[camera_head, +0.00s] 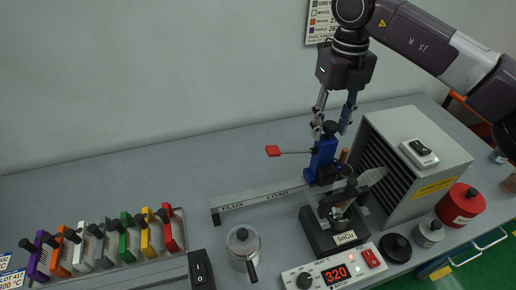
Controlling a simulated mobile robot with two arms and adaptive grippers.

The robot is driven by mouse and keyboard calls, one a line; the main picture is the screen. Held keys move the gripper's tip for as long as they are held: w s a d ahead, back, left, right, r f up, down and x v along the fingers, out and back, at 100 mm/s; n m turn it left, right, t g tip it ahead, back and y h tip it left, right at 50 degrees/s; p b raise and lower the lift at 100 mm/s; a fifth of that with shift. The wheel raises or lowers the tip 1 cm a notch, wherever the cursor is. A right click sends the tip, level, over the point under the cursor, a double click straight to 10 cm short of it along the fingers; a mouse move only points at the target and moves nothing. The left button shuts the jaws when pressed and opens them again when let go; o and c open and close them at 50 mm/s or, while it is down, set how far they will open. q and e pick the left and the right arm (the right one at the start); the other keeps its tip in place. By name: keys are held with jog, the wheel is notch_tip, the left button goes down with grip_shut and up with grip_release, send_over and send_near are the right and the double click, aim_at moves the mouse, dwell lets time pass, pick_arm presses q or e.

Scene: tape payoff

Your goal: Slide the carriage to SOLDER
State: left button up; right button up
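The blue carriage (322,161) stands on the grey rail (257,202), just right of the LOAD mark, with a black knob (330,127) on top. A thin arm with a red tip (273,151) sticks out to its left. FLUX and LOAD are readable on the rail; no SOLDER mark is readable, and the rail's right part is hidden behind the solder pot (338,216). My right gripper (333,122) points down over the carriage, its fingers spread on either side of the knob with a visible gap. My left gripper is not in view.
A grey vented box (411,165) with a black switch stands right of the carriage. A heat controller (333,273) reading 320 and a metal can (243,247) are in front. Several coloured clamps (125,240) stand at left. The back left bench is clear.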

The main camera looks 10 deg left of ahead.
jog(key=shift+r+p, duration=2.05)
jog(key=shift+r, duration=1.3)
jog(key=shift+f, duration=0.1)
